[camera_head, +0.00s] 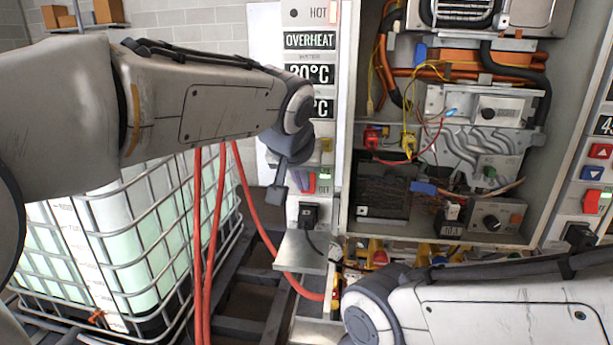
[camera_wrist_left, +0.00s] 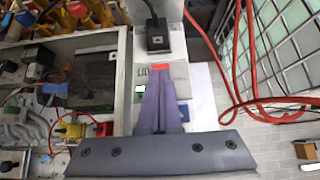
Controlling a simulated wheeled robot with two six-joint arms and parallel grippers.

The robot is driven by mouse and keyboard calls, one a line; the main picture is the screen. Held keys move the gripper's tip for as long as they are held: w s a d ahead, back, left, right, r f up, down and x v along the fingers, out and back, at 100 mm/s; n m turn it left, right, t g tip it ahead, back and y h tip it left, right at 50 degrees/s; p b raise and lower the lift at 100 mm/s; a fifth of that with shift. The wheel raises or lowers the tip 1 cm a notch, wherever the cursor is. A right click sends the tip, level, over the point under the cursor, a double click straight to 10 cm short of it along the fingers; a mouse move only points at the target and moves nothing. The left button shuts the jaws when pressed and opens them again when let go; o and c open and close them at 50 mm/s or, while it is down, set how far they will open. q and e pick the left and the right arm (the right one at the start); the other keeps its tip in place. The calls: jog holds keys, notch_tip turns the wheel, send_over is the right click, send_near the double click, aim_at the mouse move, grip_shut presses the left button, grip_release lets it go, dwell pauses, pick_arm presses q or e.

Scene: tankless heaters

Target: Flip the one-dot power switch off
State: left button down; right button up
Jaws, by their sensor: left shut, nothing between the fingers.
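My left gripper (camera_head: 278,197) is in front of the left heater's white control panel (camera_head: 300,80) in the head view. In the left wrist view its fingers (camera_wrist_left: 161,82) are together and empty, pointing at the panel. A red part (camera_wrist_left: 171,68), which looks like a switch, shows right at the fingertips; I cannot tell whether they touch. A red switch edge (camera_head: 312,182) shows beside the gripper in the head view, partly hidden. No dot marking on it is readable. My right gripper is outside the views; only its arm shows at lower right.
A black plug (camera_head: 308,215) sits below the switch. The open heater cabinet (camera_head: 344,120) with wires is to the right. Another panel with a red switch (camera_head: 591,201) is at the far right. A red hose (camera_head: 262,225) and a caged tank (camera_head: 120,240) are at left.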

pick_arm(q)
jog(key=w, duration=0.1)
jog(key=w+f+p, duration=0.1)
jog(key=w, duration=0.1)
jog(key=shift+d+f+p, duration=0.2)
jog(key=shift+f+p, duration=0.15)
jog(key=shift+p, duration=0.05)
jog(key=shift+w+f, duration=0.25)
jog(key=shift+w, duration=0.05)
jog(key=shift+d, duration=0.1)
